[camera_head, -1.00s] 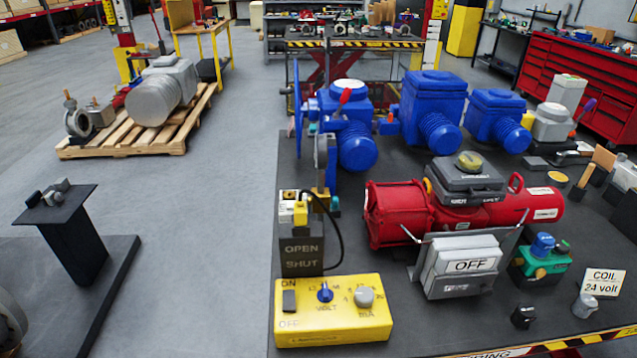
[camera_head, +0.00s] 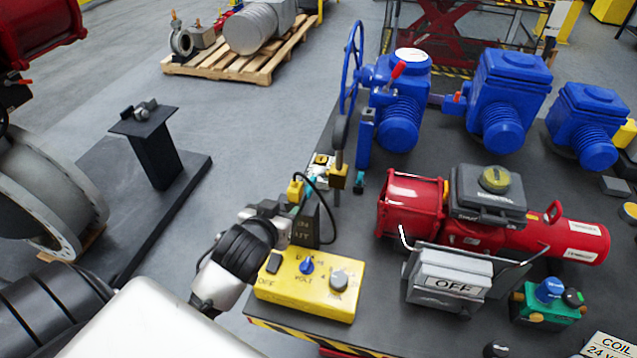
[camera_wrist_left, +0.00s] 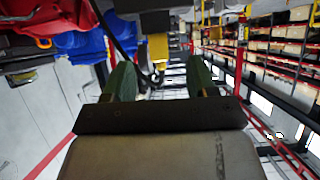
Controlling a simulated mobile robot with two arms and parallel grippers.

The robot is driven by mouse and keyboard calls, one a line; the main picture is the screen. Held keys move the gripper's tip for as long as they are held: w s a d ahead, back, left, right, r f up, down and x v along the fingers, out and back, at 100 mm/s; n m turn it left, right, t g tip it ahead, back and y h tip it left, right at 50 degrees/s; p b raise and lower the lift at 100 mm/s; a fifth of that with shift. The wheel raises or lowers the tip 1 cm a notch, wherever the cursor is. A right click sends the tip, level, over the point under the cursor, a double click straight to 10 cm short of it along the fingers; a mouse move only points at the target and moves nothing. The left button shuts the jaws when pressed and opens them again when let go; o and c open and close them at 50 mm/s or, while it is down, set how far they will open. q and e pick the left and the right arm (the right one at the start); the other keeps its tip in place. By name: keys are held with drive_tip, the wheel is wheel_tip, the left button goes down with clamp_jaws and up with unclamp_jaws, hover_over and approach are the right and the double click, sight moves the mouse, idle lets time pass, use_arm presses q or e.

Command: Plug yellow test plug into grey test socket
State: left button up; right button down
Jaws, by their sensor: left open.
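The yellow test plug (camera_head: 295,190) stands upright behind the OPEN/SHUT sign plate (camera_head: 306,224), with a black cable looping beside it. My left gripper (camera_head: 287,208) has come in from the left, close to the plug and above the yellow meter box. In the left wrist view a yellow block (camera_wrist_left: 158,47), likely the plug, lies ahead of and between the two open green fingers (camera_wrist_left: 161,78), with a gap on both sides. The fingers do not touch it. I cannot clearly make out the grey test socket. My right gripper is not in view.
The yellow meter box (camera_head: 308,283) lies just under my left gripper. A red actuator (camera_head: 410,205) and a grey OFF box (camera_head: 448,279) stand to the right. Blue actuators (camera_head: 505,100) stand behind. Bare dark bench top shows between the cable and the red actuator.

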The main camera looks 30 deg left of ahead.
sight(298, 183)
use_arm(q)
drive_tip(key=shift+t, duration=0.4)
drive_tip(key=w, duration=0.2)
drive_tip(key=w+a+p, duration=0.1)
drive_tip(key=w, duration=0.2)
drive_tip(key=shift+w+a+r, duration=0.35)
drive_tip(key=shift+w, duration=0.05)
drive_tip(key=shift+w+f+p, duration=0.2)
drive_tip(key=shift+w+p, duration=0.35)
drive_tip(key=shift+p, duration=0.25)
drive_tip(key=p+x, duration=0.1)
drive_tip(key=x, duration=0.2)
drive_tip(key=shift+d+f, duration=0.2)
drive_tip(key=shift+w+a+f, duration=0.1)
drive_tip(key=shift+w+f, duration=0.15)
drive_tip(key=shift+w, duration=0.15)
drive_tip(key=shift+s, duration=0.1)
drive_tip(key=shift+c, duration=0.6)
drive_tip(key=c, duration=0.9)
